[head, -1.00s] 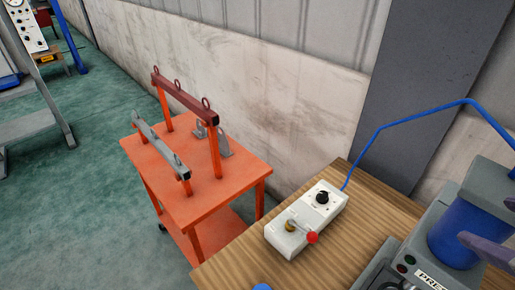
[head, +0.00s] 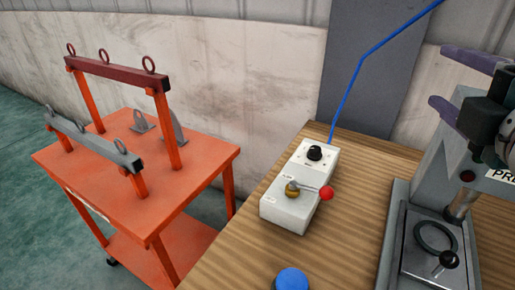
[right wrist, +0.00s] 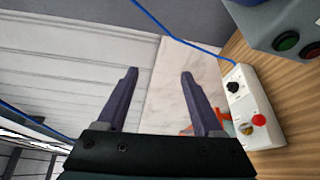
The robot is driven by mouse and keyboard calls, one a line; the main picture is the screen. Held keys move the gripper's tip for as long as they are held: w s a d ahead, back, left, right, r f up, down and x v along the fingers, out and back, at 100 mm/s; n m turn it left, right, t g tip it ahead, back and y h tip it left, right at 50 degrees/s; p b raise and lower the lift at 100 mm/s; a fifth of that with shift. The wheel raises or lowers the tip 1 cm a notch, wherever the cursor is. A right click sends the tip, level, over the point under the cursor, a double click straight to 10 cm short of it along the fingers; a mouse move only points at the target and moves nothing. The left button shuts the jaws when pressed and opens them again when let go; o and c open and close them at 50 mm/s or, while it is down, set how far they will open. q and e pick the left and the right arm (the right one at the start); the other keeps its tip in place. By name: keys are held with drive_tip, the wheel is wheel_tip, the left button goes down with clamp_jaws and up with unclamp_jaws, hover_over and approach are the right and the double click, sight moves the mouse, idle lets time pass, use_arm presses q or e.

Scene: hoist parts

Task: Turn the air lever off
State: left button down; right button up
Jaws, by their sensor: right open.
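The air lever (head: 312,190) is a short metal lever with a red ball knob, on a brass pivot on top of a white control box (head: 290,211). It points to the right across the box. The box also has a black dial and a blue hose at its far end. The lever's red knob also shows in the right wrist view (right wrist: 259,119). My right gripper (head: 450,80) is open and empty, above and to the right of the box in the head view. Its two purple fingers show in the right wrist view (right wrist: 158,75). My left gripper is not in view.
The box stands on a wooden table (head: 240,262). A grey press (head: 395,245) stands at the right, and a blue round cap (head: 291,280) is at the front. An orange cart (head: 75,168) with lifting beams stands at the left. The blue hose (head: 361,62) rises behind the box.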

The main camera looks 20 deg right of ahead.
wheel_tip(320, 180, down, 14)
drive_tip(key=w+a+n+t+y+b, duration=0.3)
drive_tip(key=n+t+y+b, duration=0.15)
drive_tip(key=n+b, duration=0.8)
drive_tip(key=n+g+y+b, duration=0.2)
drive_tip(key=n+y+b, duration=0.3)
drive_tip(key=n+b, duration=0.5)
approach(315, 195)
drive_tip(key=shift+m, duration=0.95)
wheel_tip(315, 195, up, 4)
drive_tip(key=shift+r+b, duration=0.15)
drive_tip(key=shift+b, duration=0.65)
drive_tip(key=shift+w+a, duration=0.1)
drive_tip(key=shift+w, duration=0.25)
use_arm(q)
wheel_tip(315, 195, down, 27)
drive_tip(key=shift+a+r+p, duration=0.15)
drive_tip(key=shift+p, duration=0.2)
use_arm(e)
drive_tip(key=w, duration=0.6)
drive_tip(key=w+a, duration=0.1)
drive_tip(key=w, duration=0.2)
drive_tip(key=shift+w+a, duration=0.1)
drive_tip(key=shift+w, duration=0.05)
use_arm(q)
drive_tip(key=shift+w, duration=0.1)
use_arm(e)
drive_tip(key=c, duration=1.1)
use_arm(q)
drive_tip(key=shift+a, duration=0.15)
